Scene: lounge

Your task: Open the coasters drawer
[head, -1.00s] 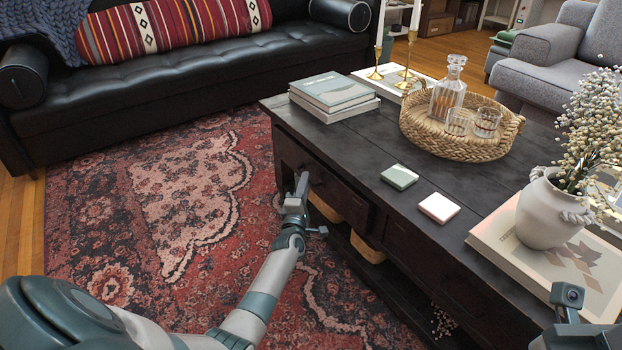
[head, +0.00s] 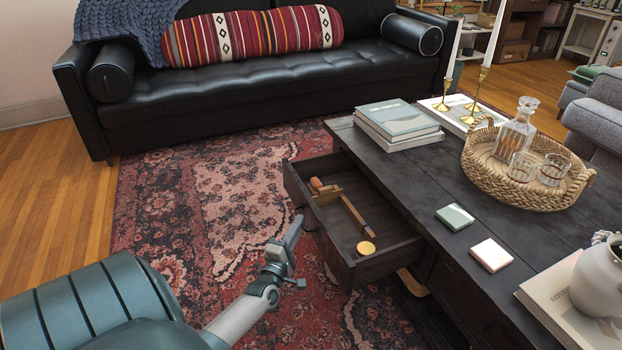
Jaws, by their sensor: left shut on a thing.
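The dark wood drawer (head: 388,250) of the coffee table stands pulled out toward the left, over the rug. Inside it lie a long brown wooden item (head: 353,215), a small wooden piece at the far end and a round yellow disc (head: 366,248). My left gripper (head: 297,226) is at the outer face of the drawer front, shut on the drawer's knob, which its fingers hide. Two square coasters, one green (head: 455,217) and one pale pink (head: 491,255), lie on the tabletop. My right gripper is out of view.
The coffee table (head: 440,174) carries books (head: 398,118), a wicker tray (head: 475,172) with a decanter and glasses, brass candlesticks (head: 477,95) and a white vase (head: 600,280). A black sofa (head: 270,70) stands behind. The patterned rug (head: 190,215) left of the drawer is clear.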

